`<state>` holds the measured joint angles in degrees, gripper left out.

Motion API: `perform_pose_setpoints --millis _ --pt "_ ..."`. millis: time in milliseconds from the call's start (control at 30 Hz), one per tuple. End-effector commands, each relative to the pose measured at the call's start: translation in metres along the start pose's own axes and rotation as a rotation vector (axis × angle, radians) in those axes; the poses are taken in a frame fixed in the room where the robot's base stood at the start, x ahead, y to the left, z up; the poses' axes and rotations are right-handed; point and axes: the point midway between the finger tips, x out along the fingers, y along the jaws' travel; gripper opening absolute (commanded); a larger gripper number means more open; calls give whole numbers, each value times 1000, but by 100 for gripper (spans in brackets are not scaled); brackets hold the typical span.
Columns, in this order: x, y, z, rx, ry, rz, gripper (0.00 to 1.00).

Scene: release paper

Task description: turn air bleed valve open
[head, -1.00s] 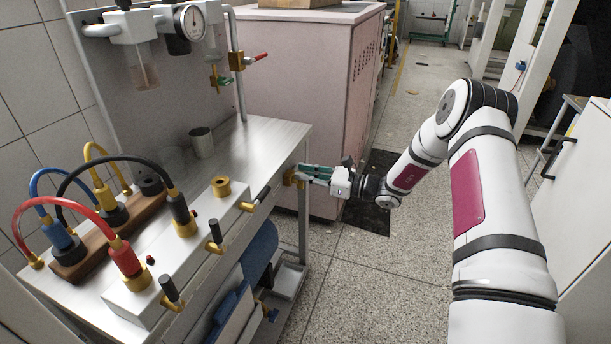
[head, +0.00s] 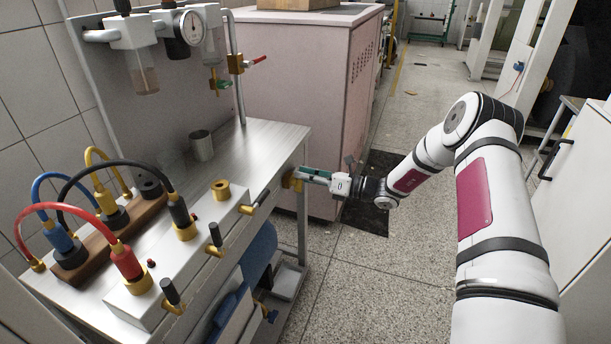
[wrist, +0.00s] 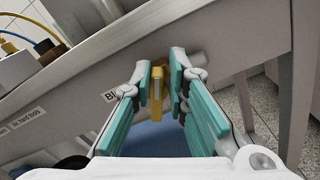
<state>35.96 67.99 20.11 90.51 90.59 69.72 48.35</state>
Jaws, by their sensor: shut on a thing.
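The air bleed valve appears as a small yellow-gold fitting (head: 290,181) on the front face of the metal bench (head: 277,137), near its right end. In the wrist view its yellow handle (wrist: 157,82) stands roughly upright between my fingers. My gripper (head: 306,174) reaches the handle from the right, with teal pads. In the wrist view my gripper (wrist: 159,84) is closed around the handle. The valve's stem is mostly hidden behind the handle and fingers.
A white manifold (head: 197,237) with black-handled levers and coloured hoses sits on the bench. A metal cup (head: 201,145) and gauge (head: 190,27) are behind. A pink cabinet (head: 290,70) stands beyond my gripper. The speckled floor (head: 325,275) in front is open.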

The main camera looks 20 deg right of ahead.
Motion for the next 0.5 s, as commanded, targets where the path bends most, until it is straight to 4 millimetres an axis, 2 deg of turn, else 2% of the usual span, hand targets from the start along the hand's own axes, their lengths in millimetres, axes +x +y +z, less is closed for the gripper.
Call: perform_pose_setpoints --millis 33,500 --pt "1 4 -4 52 4 15 0" --pt "2 -5 -5 495 6 18 0"
